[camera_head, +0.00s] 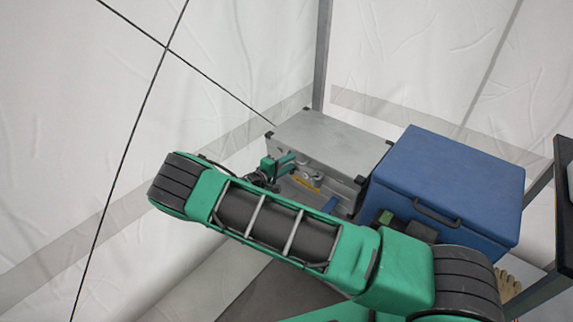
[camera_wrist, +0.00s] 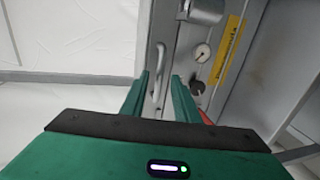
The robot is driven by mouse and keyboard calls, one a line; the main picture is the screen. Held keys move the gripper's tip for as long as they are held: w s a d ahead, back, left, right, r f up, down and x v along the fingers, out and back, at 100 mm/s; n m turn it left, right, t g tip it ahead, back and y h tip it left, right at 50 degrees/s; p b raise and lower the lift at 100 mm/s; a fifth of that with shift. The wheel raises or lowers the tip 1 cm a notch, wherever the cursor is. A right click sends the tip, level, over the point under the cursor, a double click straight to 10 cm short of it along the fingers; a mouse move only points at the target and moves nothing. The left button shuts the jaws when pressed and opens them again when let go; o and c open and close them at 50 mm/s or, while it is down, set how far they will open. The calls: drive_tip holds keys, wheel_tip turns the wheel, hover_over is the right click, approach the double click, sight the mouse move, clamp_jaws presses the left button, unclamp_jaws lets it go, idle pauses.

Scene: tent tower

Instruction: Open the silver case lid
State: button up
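The silver case (camera_head: 330,135) stands against the tent wall at the upper middle of the head view, and its lid looks shut. I cannot tell whether the fingers touch the handle. In the head view my gripper (camera_head: 280,166) is at the case's front left, partly hidden by my arm.
A closed blue box (camera_head: 450,175) with a dark handle stands close to the right of the silver case. A dark-framed rack or table (camera_head: 563,190) is at the right edge. White tent walls (camera_head: 230,70) and a grey pole (camera_head: 322,55) rise behind. The left floor looks clear.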

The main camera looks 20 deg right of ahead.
drive_tip(key=shift+w+d+f, duration=0.1)
drive_tip(key=shift+w+d, duration=0.15)
drive_tip(key=shift+d, duration=0.1)
